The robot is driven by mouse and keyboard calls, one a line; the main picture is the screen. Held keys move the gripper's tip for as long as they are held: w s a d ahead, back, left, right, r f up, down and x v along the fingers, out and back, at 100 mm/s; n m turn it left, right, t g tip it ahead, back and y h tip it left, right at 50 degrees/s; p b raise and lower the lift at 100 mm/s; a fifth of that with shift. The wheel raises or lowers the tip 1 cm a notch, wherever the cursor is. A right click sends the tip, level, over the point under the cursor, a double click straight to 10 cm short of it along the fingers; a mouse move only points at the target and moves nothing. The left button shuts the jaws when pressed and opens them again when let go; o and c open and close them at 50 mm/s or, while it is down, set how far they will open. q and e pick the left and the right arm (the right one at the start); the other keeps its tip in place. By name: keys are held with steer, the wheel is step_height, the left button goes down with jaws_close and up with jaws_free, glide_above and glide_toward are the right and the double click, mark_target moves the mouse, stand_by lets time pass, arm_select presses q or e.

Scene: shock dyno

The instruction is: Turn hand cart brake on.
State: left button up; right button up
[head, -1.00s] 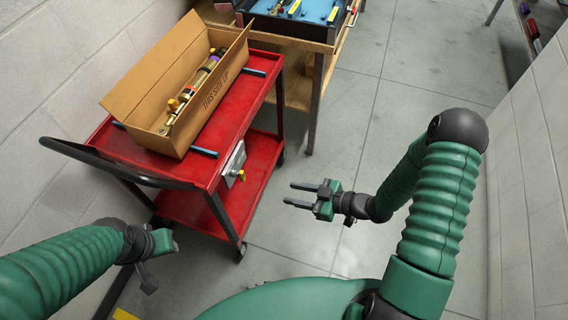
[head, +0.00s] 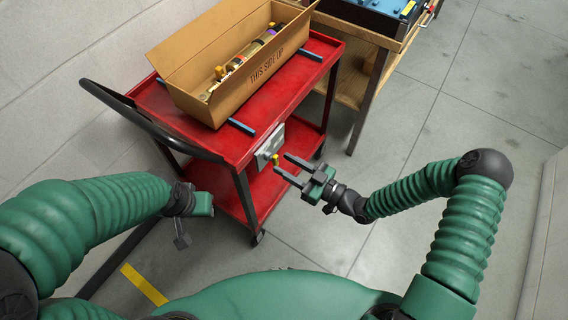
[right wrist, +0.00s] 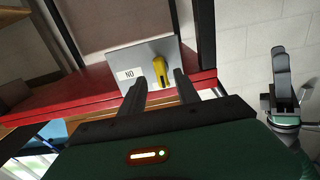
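The red hand cart (head: 207,145) stands left of centre in the head view, with a black push handle (head: 140,118). A grey brake plate (head: 264,152) on its near side carries a yellow lever (head: 276,159). In the right wrist view the plate (right wrist: 140,62) bears a small white label (right wrist: 129,75), its letters looking like an upside-down "ON", beside the yellow lever (right wrist: 161,66). My right gripper (head: 281,165) is open and empty, its fingertips close to the lever, one towards each side of it; contact cannot be told. My left gripper (head: 184,222) is near the handle end; its fingers show poorly.
An open cardboard box (head: 235,88) holding a shock absorber (head: 243,60) lies on the cart's top, between blue bars (head: 241,127). A wooden workbench (head: 358,83) stands behind the cart. A wall is at the left. The floor at the right is clear.

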steer(key=shift+x, duration=1)
steer(key=shift+s+d, duration=0.1)
steer(key=shift+s, duration=0.1)
steer(key=c, duration=0.4)
arm_select(q)
steer(key=shift+a+f, duration=0.1)
steer(key=shift+a, duration=0.1)
arm_select(e)
jaws_close()
